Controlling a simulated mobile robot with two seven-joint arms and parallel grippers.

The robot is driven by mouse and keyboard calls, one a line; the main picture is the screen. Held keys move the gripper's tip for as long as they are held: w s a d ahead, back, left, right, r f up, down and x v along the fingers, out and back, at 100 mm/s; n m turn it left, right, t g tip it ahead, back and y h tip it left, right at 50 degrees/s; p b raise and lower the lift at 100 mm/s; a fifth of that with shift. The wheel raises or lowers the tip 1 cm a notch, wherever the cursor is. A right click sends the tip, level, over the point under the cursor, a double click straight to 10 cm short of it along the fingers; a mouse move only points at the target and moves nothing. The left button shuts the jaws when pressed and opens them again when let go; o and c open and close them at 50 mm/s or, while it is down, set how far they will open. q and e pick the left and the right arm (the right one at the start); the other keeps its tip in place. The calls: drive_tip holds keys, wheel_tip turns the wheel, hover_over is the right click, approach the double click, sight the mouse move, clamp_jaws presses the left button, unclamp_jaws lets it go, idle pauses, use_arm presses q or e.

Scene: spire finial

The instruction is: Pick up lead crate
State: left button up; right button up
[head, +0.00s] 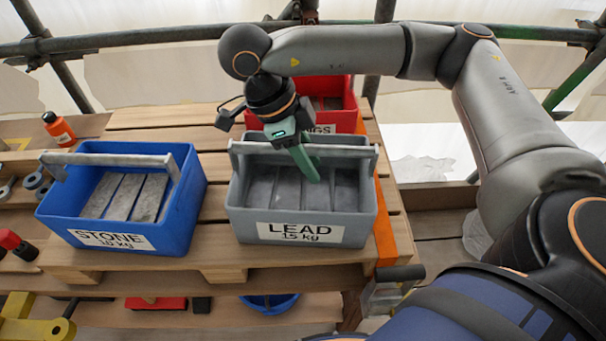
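The lead crate (300,231) is a grey open box labelled LEAD 15 kg, standing on the wooden pallet in the middle of the head view. Grey slabs lie inside it. Its grey bar handle (350,151) stands raised across the top. My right gripper (309,165) points down at the middle of this handle from behind. One green finger shows crossing in front of the bar, its tip above the slabs. The other finger is hidden, so I cannot tell whether the gripper is closed on the bar. My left gripper is out of view.
A blue STONE crate (181,211) stands left of the lead crate with a small gap. A red crate (343,121) stands close behind it. An orange strap (384,225) runs along the pallet's (205,258) right side. Scaffold tubes (130,39) cross the back.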

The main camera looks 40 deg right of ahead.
clamp_jaws()
idle(1.0)
